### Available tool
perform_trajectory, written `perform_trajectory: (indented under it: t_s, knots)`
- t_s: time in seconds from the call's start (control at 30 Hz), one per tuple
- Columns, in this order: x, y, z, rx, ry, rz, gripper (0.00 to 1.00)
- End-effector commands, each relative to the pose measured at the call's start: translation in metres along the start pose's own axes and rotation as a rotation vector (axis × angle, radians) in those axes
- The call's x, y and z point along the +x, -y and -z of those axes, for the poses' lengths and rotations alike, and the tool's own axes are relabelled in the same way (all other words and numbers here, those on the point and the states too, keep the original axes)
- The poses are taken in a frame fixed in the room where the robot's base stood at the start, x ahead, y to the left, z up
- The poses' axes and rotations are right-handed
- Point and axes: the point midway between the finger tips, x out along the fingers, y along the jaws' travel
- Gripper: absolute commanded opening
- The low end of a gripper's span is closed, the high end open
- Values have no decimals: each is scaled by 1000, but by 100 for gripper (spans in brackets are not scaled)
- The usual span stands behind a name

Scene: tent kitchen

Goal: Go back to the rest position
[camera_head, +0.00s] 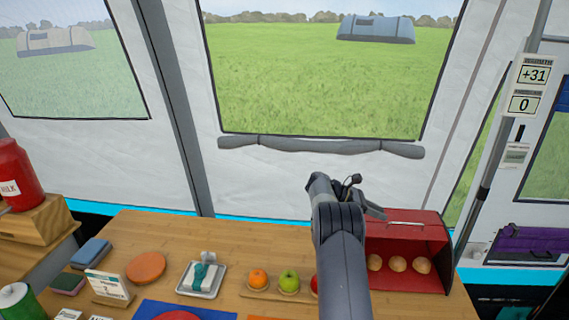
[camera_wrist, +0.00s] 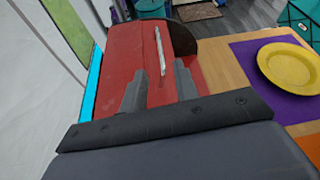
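My gripper (camera_head: 372,200) is above the left part of the red bread box (camera_head: 412,228), at the back right of the wooden table. In the wrist view my gripper (camera_wrist: 160,80) has its two fingers apart with nothing between them, so it is open and empty. The bread box also fills the middle of the wrist view (camera_wrist: 125,60). Its silver handle (camera_wrist: 160,52) lies just past the fingertips; I cannot tell the gap. The box front is open and shows several buns (camera_head: 397,264) inside. My arm hides the box's left side.
Left of my arm are a green apple (camera_head: 289,280), an orange (camera_head: 258,278), a small tray (camera_head: 201,281) and a round orange-brown disc (camera_head: 146,267). A yellow plate (camera_wrist: 288,68) lies on a purple mat (camera_wrist: 250,60). The tent wall (camera_head: 270,175) stands close behind the table.

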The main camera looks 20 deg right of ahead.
Motion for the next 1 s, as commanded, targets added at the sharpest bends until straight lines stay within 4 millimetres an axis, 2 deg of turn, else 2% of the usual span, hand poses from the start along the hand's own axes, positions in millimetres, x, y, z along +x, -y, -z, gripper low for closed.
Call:
perform_trajectory:
  t_s: [0.4,0.57,1.0]
  knots:
    - [78,1,-1,-2,0,4,29]
    - [101,1,-1,-1,0,3,29]
    - [99,7,2,0,0,1,29]
